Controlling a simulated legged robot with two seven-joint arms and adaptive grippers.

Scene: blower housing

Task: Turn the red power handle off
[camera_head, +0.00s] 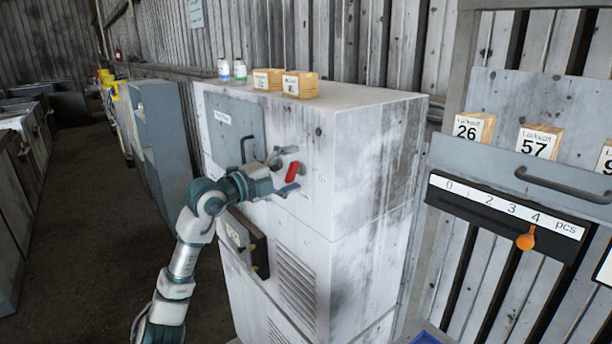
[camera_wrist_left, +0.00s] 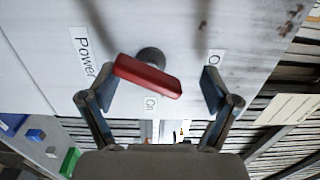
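The red power handle (camera_head: 293,171) is on the front of the white cabinet, right of the grey door panel. In the left wrist view the red handle (camera_wrist_left: 147,76) lies slightly tilted between my fingers, with a dark round pivot behind it. My right gripper is in neither view.
The white cabinet (camera_head: 370,180) bears wooden blocks (camera_head: 300,85) and small bottles (camera_head: 240,70) on top. A black-handled door panel (camera_head: 232,125) is left of the handle. A rack with numbered blocks and an orange slider knob (camera_head: 526,241) stands at right. The floor at left is clear.

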